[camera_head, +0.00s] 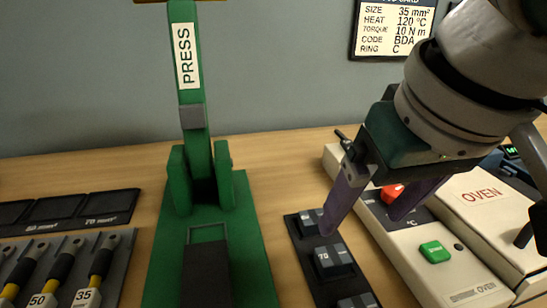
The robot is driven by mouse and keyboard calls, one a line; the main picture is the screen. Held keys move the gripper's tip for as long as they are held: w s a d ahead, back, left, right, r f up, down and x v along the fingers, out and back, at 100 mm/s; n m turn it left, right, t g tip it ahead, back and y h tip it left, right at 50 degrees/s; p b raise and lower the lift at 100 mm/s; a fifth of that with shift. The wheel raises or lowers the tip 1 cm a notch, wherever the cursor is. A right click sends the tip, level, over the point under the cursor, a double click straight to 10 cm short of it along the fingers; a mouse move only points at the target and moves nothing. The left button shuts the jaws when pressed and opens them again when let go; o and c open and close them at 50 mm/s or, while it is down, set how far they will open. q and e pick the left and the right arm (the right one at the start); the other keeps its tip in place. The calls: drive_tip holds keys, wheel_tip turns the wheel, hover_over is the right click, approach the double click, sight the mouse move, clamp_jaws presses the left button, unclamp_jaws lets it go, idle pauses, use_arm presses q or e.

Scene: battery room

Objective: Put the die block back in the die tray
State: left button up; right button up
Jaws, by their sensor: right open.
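My right gripper (362,221) comes in from the upper right, open, with nothing visible between its fingers. Its left fingertip overlaps the far block in the picture; I cannot tell whether it touches. Its right finger is over the oven controller. A narrow dark tray (294,232) holds dark die blocks: a far one (309,219), partly hidden by the finger, a middle one marked 70 (334,260), and a near one (357,301), cut off by the frame. The green press (258,240) stands to the left, with a dark part (206,274) at its front. My left gripper is not in view.
A white oven (487,205) and its controller with red and green buttons (435,251) stand on the right. A black compartment tray (68,211) and a grey rack with numbered tools (117,266) lie at left. A card (392,28) hangs on the wall.

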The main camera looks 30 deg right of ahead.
drive_tip(key=s+a+f+n+y, duration=0.3)
drive_tip(key=s+a+f, duration=0.1)
drive_tip(key=a+f, duration=0.15)
drive_tip(key=s+d+f+n+h, duration=0.1)
drive_tip(key=s+d+f, duration=0.2)
drive_tip(key=s, duration=0.4)
drive_tip(key=shift+s+d+f+n+g+h, duration=0.3)
drive_tip(key=shift+s+f+h, duration=0.1)
drive_tip(key=shift+f, duration=0.15)
